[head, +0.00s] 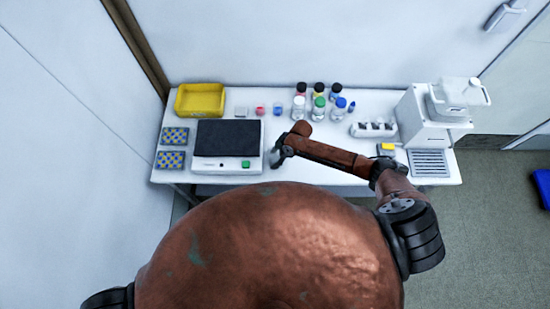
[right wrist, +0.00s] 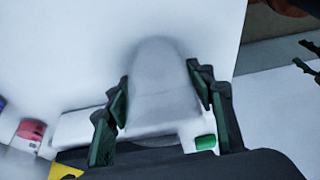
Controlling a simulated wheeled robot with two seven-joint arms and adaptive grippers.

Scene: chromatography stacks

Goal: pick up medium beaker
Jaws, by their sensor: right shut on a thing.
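A clear, greyish beaker (right wrist: 160,85) stands between the two dark green fingers of my right gripper (right wrist: 158,95) in the right wrist view. The fingers flank it on both sides and are shut on it. In the head view my right gripper (head: 278,154) is low over the table, just right of the balance. The beaker is mostly hidden there by the gripper, and I cannot tell whether it touches the table. My left gripper is not in view.
The balance (head: 227,165) with a dark top and green button is close beside the gripper. A yellow tray (head: 200,88), several capped bottles (head: 319,102), a white rack (head: 374,129) and a white machine (head: 420,118) stand on the table (head: 300,179).

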